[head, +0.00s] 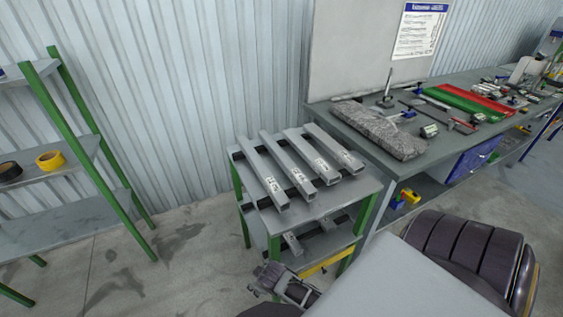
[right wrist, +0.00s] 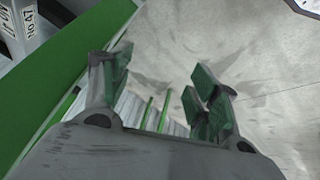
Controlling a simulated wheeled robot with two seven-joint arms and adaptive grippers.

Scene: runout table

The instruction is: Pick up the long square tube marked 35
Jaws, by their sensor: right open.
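Several long grey square tubes lie side by side on the top of a green-legged stand in the head view: a leftmost one (head: 262,176), a second (head: 287,166), a third (head: 311,157) and a rightmost one (head: 333,148). Each has a small white label near its front end; I cannot read which is 35. My right gripper (head: 272,275) is low in front of the stand, below its top and apart from the tubes. In the right wrist view the gripper (right wrist: 158,78) is open with nothing between its fingers. My left gripper is not in view.
The stand's lower shelf holds shorter pieces (head: 291,243). A green-framed rack (head: 60,242) with tape rolls (head: 50,160) stands at left. Floor between rack and stand is clear.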

